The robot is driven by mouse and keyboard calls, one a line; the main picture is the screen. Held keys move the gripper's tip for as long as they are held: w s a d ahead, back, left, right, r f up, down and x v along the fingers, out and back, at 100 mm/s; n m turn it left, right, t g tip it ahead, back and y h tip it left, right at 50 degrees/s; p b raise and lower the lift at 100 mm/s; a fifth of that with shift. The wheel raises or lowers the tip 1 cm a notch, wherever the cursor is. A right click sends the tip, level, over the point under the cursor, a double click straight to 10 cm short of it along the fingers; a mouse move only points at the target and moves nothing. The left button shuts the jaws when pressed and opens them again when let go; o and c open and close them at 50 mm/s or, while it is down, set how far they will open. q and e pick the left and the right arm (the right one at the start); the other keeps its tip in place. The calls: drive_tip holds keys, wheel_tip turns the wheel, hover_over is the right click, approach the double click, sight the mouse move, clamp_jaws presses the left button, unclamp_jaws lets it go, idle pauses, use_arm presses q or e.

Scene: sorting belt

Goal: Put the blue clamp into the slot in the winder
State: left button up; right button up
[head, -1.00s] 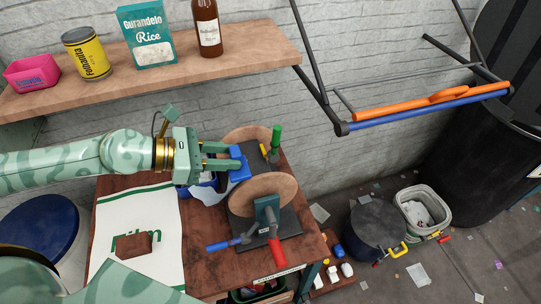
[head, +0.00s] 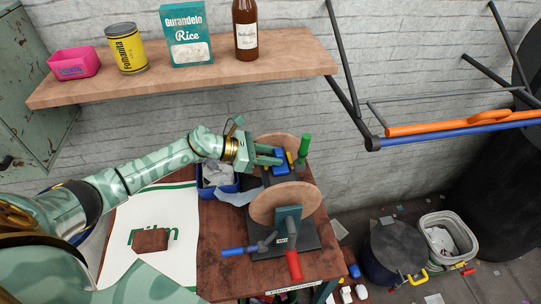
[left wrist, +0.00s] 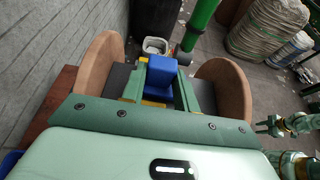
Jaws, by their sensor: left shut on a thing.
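The winder has a rear brown disc (head: 270,147) and a front brown disc (head: 285,203) on a dark base (head: 307,238), with a green handle (head: 304,147) behind. My left gripper (head: 279,161) is shut on the blue clamp (head: 281,169) and holds it between the two discs. In the left wrist view the clamp (left wrist: 162,73) sits between my fingers, with a disc on either side. The slot is hidden below the clamp and fingers. I cannot tell whether the clamp touches it. What looks like my right gripper (left wrist: 268,126) shows at the right, its opening unclear.
A blue bin (head: 212,190) with crumpled grey material stands left of the winder. A brown block (head: 151,240) lies on the white film sheet (head: 178,262). A red handle (head: 294,265) sticks out in front. A wooden shelf (head: 190,82) runs above behind.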

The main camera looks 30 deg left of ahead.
use_arm(q)
drive_tip(key=shift+f, duration=0.1)
drive_tip(key=shift+f, duration=0.15)
drive_tip(key=o, duration=0.5)
drive_tip(key=shift+f, duration=0.1)
drive_tip(key=o, duration=0.5)
drive_tip(key=shift+c, duration=0.2)
drive_tip(key=shift+r, duration=0.3)
drive_tip(key=b+v, duration=0.1)
drive_tip(key=v, duration=1.1)
drive_tip(key=shift+b, duration=0.4)
